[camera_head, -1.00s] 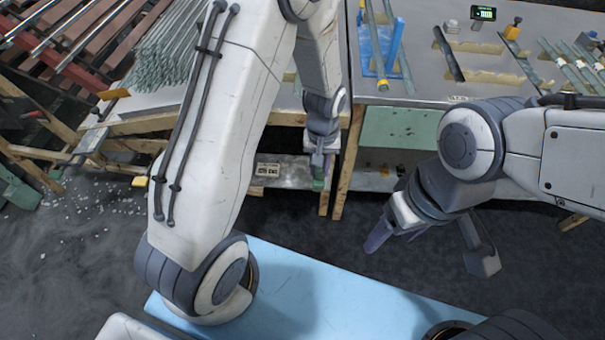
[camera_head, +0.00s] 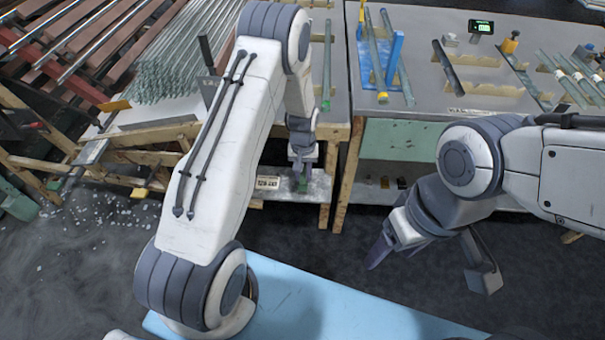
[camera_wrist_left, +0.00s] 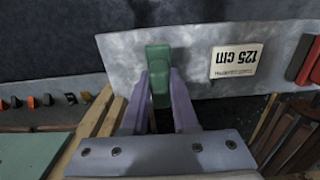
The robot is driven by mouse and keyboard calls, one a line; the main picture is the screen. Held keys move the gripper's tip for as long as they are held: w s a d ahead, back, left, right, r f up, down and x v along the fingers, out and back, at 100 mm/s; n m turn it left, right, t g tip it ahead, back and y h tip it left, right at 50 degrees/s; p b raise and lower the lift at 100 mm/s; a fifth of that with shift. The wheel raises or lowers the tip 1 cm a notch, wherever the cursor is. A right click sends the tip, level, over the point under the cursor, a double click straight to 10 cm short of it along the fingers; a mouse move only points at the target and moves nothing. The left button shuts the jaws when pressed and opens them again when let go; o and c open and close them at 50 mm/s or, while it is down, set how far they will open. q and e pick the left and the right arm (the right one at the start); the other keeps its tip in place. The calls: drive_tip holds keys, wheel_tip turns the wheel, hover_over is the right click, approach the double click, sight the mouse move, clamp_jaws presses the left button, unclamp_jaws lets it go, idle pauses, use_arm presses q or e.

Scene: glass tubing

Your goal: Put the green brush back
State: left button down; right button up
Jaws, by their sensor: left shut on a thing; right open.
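The green brush (camera_wrist_left: 158,72) is between the two purple fingers of my left gripper (camera_wrist_left: 160,88) in the left wrist view. My left gripper is shut on it. My right gripper (camera_head: 380,250) is open and empty, over the dark floor right of the left gripper.
Wooden bench legs (camera_head: 347,180) stand just right of the left gripper. The right bench (camera_head: 430,90) carries tubes and a blue rack (camera_head: 394,55). Glass tubes (camera_head: 170,60) lie on the left.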

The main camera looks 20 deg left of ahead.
use_arm(q)
drive_tip(key=shift+f, duration=0.15)
drive_tip(key=c, duration=0.7)
unclamp_jaws()
